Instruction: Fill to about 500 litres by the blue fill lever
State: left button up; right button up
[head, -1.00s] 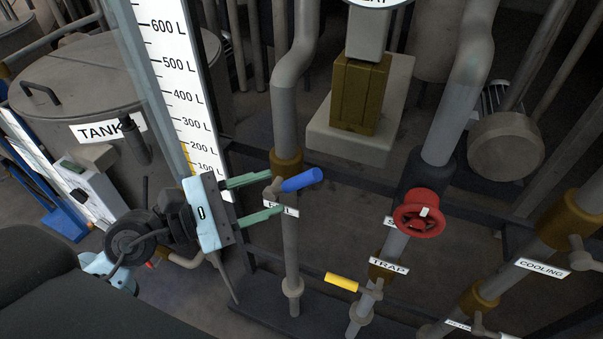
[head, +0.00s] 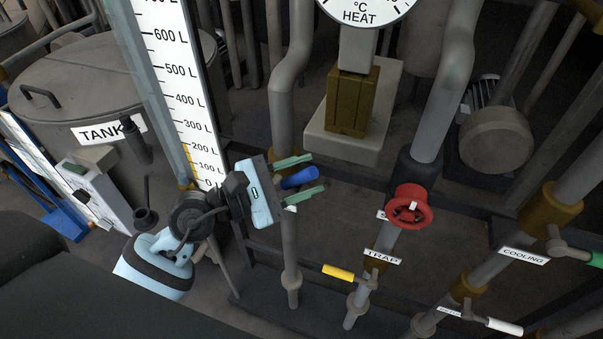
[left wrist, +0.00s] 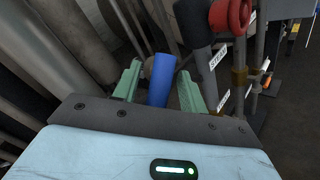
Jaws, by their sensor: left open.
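The blue fill lever (head: 300,178) sticks out to the right from the fill pipe (head: 290,245), below a bend. My left gripper (head: 316,174) is open, with one green finger above the lever and one below. In the left wrist view the blue lever (left wrist: 160,80) lies between the two fingers, with no clear contact on either. The FILL label is mostly hidden behind my gripper. The litre scale (head: 168,70) stands at the left, with a thin yellow strip along its lower left edge, up to around 200 L. My right gripper is not in view.
A red handwheel (head: 410,207) is on the pipe to the right. A yellow lever (head: 338,272) by the TRAP label (head: 382,257) sits lower down. A COOLING label (head: 523,256) and a white-handled lever (head: 504,326) are at the right. The TANK lid (head: 85,80) is at the left.

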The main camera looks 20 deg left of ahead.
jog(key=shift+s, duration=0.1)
pick_arm(q)
jog(key=c, duration=0.7)
grip_shut()
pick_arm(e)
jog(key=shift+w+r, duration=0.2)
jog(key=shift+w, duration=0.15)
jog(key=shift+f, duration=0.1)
pick_arm(q)
jog(key=shift+w+a+r+n+t+h+b, duration=0.1)
jog(key=shift+a+r+n+t+h+b, duration=0.2)
jog(key=shift+a+n+b, duration=0.25)
jog(key=shift+a+r+n+t+h+b, duration=0.15)
jog(key=shift+a+n+t+h+b, duration=0.15)
jog(key=shift+n+b, duration=0.4)
jog(key=a+r+n+t+b, duration=0.1)
jog(key=a+n+t+b, duration=0.1)
jog(key=shift+r+n+b, duration=0.1)
jog(key=shift+n+b, duration=0.15)
jog(key=shift+b, duration=0.05)
jog(key=shift+a+r+n+t, duration=0.2)
jog(key=shift+n+t, duration=0.1)
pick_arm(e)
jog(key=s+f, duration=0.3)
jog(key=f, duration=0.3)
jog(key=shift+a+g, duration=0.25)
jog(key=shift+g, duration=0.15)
